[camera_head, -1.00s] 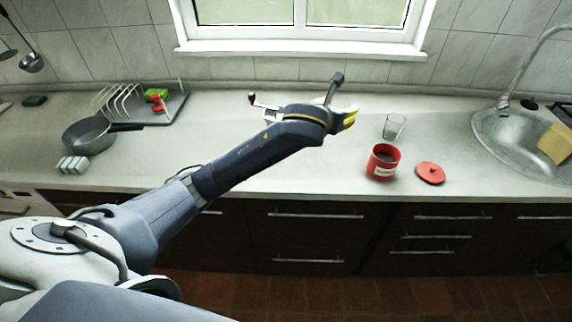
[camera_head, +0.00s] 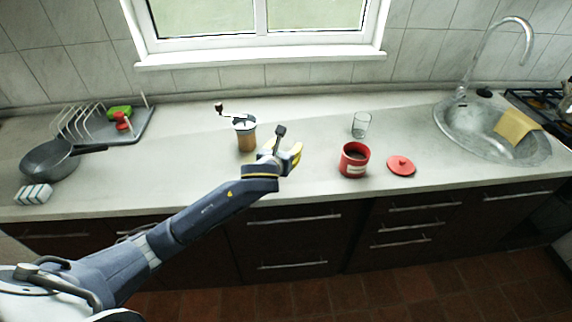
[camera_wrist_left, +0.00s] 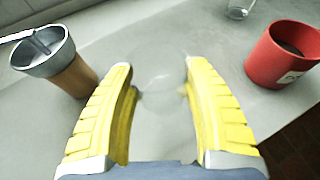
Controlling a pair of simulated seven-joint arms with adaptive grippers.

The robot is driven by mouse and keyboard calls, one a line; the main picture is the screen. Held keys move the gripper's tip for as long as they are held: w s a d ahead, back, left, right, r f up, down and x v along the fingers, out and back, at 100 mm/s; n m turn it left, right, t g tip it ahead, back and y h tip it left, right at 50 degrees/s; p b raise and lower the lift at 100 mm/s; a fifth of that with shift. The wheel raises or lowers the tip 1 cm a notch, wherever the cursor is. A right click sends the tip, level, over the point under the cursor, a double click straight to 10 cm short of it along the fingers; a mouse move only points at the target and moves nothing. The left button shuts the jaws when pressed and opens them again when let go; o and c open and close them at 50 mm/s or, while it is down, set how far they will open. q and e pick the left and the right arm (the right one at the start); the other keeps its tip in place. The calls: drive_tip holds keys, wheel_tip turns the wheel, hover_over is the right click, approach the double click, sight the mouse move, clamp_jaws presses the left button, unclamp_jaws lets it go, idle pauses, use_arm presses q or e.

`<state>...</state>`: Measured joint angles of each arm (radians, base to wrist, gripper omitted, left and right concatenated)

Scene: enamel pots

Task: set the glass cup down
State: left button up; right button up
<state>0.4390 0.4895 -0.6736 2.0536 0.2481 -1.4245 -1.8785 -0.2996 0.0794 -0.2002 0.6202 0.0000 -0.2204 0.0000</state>
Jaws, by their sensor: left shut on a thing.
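My left gripper (camera_head: 292,154) reaches over the middle of the counter, its yellow fingers pointing right in the head view. In the left wrist view the fingers (camera_wrist_left: 160,82) stand on either side of a faint, see-through glass cup (camera_wrist_left: 160,75). The gripper is shut on this cup; its outline is hard to make out, and I cannot tell whether its base touches the counter. In the head view the held cup cannot be made out. Another clear glass (camera_head: 361,124) stands behind the red canister, and its lower part also shows in the left wrist view (camera_wrist_left: 239,10).
A coffee grinder (camera_head: 246,138) stands close behind the gripper. An open red canister (camera_head: 353,162) and its lid (camera_head: 401,166) are to the right, before the sink (camera_head: 470,118). A pan (camera_head: 48,161), sponge (camera_head: 35,194) and dish rack (camera_head: 85,127) are at left.

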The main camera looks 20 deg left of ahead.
use_arm(q)
drive_tip(key=shift+f, duration=3.4)
drive_tip(key=o, duration=1.2)
drive_tip(key=shift+f, duration=0.15)
drive_tip(key=shift+r, duration=0.2)
drive_tip(key=v, duration=1.2)
